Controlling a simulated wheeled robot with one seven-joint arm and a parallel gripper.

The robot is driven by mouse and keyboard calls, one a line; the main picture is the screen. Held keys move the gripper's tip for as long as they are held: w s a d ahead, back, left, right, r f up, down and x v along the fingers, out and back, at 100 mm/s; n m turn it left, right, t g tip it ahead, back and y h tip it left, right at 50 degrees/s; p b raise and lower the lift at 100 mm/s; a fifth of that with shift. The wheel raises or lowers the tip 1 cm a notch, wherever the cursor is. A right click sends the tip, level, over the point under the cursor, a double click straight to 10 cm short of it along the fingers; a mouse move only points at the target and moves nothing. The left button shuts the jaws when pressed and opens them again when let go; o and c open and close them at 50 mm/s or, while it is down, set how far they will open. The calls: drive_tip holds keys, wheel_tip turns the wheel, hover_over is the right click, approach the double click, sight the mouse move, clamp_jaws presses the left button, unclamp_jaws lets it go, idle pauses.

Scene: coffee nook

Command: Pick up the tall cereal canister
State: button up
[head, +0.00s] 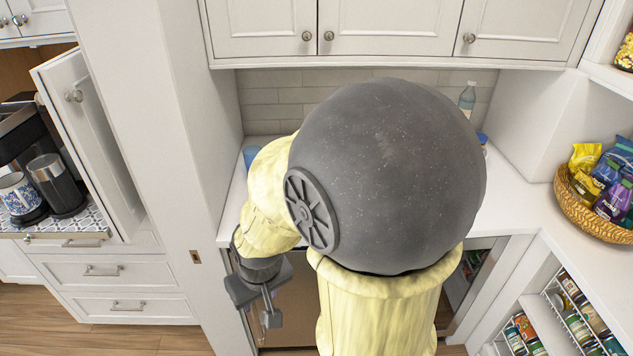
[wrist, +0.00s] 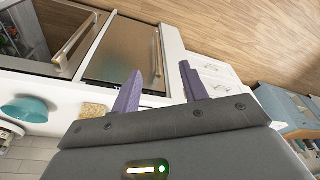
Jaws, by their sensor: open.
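I cannot make out a tall cereal canister for certain in either view. At the top right edge of the head view, a cut-off container of yellow and orange pieces (head: 626,52) stands on a shelf; I cannot tell whether it is the canister. My gripper (head: 270,316) hangs low at the left of my arm, in front of the counter. In the wrist view my gripper (wrist: 160,80) shows two purple fingers spread apart with nothing between them. My own arm hides much of the middle counter.
A wicker basket (head: 572,215) of snack bags stands on the right counter (head: 515,196). A clear bottle (head: 467,99) and a blue cup (head: 250,156) stand at the back. An open cabinet door (head: 90,135) is at left. The wrist view shows a teal bowl (wrist: 25,108) and a steel appliance front (wrist: 123,55).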

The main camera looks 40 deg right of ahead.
drive_tip(key=o, duration=0.3)
drive_tip(key=shift+w+f, duration=0.1)
drive_tip(key=shift+w, duration=0.1)
drive_tip(key=o, duration=0.8)
drive_tip(key=shift+w+d+f+t, duration=0.25)
drive_tip(key=shift+w+d, duration=0.1)
drive_tip(key=shift+w, duration=0.3)
drive_tip(key=shift+w+d+f+t, duration=0.2)
drive_tip(key=shift+w+d+t, duration=0.1)
drive_tip(key=shift+w, duration=0.3)
drive_tip(key=shift+o, duration=0.2)
drive_tip(key=w+d+f+m+t, duration=0.1)
drive_tip(key=w+d+f+t, duration=0.1)
drive_tip(key=w+d, duration=0.2)
drive_tip(key=w, duration=0.3)
drive_tip(key=shift+f+t+h, duration=0.15)
drive_tip(key=shift+t+h, duration=0.2)
drive_tip(key=shift+h, duration=0.05)
drive_tip(key=w+d+f+m+t+h, duration=0.2)
drive_tip(key=w+d+t, duration=0.2)
drive_tip(key=w+d, duration=0.25)
drive_tip(key=s+d+m+t+h, duration=0.2)
drive_tip(key=d+h, duration=0.4)
drive_tip(key=d, duration=0.7)
drive_tip(key=m+t, duration=0.1)
drive_tip(key=t, duration=0.1)
drive_tip(key=shift+d+f+t+h+p, duration=0.15)
drive_tip(key=shift+d+t+h+p, duration=0.15)
drive_tip(key=shift+t+h+p, duration=0.1)
drive_tip(key=shift+s, duration=0.1)
